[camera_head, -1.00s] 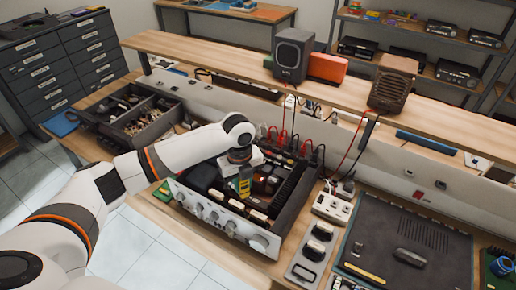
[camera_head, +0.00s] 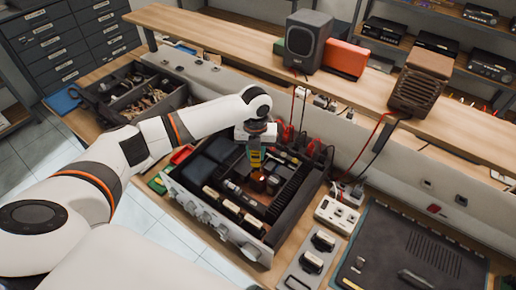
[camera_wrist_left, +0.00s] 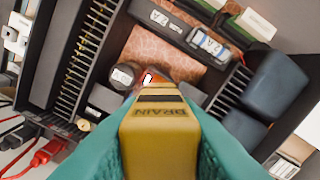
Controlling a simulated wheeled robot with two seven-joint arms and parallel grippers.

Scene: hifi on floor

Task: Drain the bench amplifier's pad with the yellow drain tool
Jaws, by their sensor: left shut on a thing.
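The bench amplifier (camera_head: 204,213) sits open-topped on the bench, its knobbed silver front facing me. My left gripper (camera_head: 256,148) points down into it, shut on the yellow drain tool (camera_head: 255,158). In the left wrist view the tool (camera_wrist_left: 160,130), marked "DRAIN", sits between the teal fingers (camera_wrist_left: 160,145). Its tip is over the amplifier's inside, beside a dark round capacitor (camera_wrist_left: 122,76) and the copper-coloured board (camera_wrist_left: 165,45). A small bright orange glow shows at the tip. The tool hides the exact contact, so I cannot tell whether it touches the pad. My right gripper is out of view.
A parts tray (camera_head: 130,95) stands left of the amplifier. Red and black plugs (camera_head: 300,143) crowd behind it. A power strip (camera_head: 337,212) and a dark flat panel (camera_head: 412,250) lie to the right. A raised shelf (camera_head: 230,38) holds speakers (camera_head: 308,40).

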